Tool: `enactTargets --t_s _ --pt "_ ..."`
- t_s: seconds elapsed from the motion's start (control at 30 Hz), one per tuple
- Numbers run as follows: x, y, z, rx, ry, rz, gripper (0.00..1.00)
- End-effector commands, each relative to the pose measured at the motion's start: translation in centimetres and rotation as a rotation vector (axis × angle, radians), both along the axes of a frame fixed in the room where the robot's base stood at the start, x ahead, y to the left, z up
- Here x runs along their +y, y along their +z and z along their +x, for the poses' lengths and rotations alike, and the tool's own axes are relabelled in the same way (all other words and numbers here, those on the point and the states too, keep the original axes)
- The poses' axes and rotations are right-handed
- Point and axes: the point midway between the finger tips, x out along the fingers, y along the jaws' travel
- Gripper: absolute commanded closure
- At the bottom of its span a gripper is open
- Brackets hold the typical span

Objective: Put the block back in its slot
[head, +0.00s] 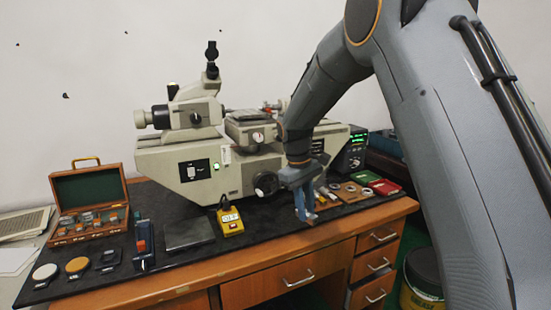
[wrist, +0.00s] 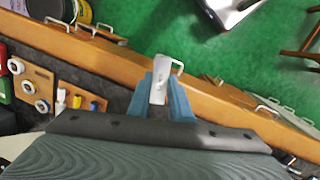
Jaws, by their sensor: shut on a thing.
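My gripper (head: 305,208) hangs over the front right part of the bench, in front of the large machine. In the wrist view its blue fingers (wrist: 161,98) are shut on a light grey metal block (wrist: 158,85). In the head view I cannot make out the block between the fingers. An open wooden case (head: 128,218) with a green-lined lid stands at the far left of the bench and holds several small metal pieces. It is well apart from my gripper. I cannot tell which slot in it is empty.
A yellow device (head: 230,220), a dark flat plate (head: 188,235) and a red-and-blue tool (head: 143,245) lie between case and gripper. Round pieces (head: 76,265) lie before the case. Wooden boards with rings (wrist: 42,80) lie beside my gripper. The measuring machine (head: 190,165) fills the back.

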Motion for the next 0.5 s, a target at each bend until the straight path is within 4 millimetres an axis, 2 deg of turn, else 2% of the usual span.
enactTargets --t_s 0.03,0.2,0.3,0.5 --pt "-1.7 -2.4 -1.0 0.007 -0.078 -0.003 1.0" --pt "-6.2 -8.9 -4.4 0.006 -0.339 -0.006 1.0" --pt "-8.1 -11.9 -6.6 0.007 -0.468 -0.008 1.0" --pt "-10.3 -15.2 -9.4 0.005 -0.63 -0.011 1.0"
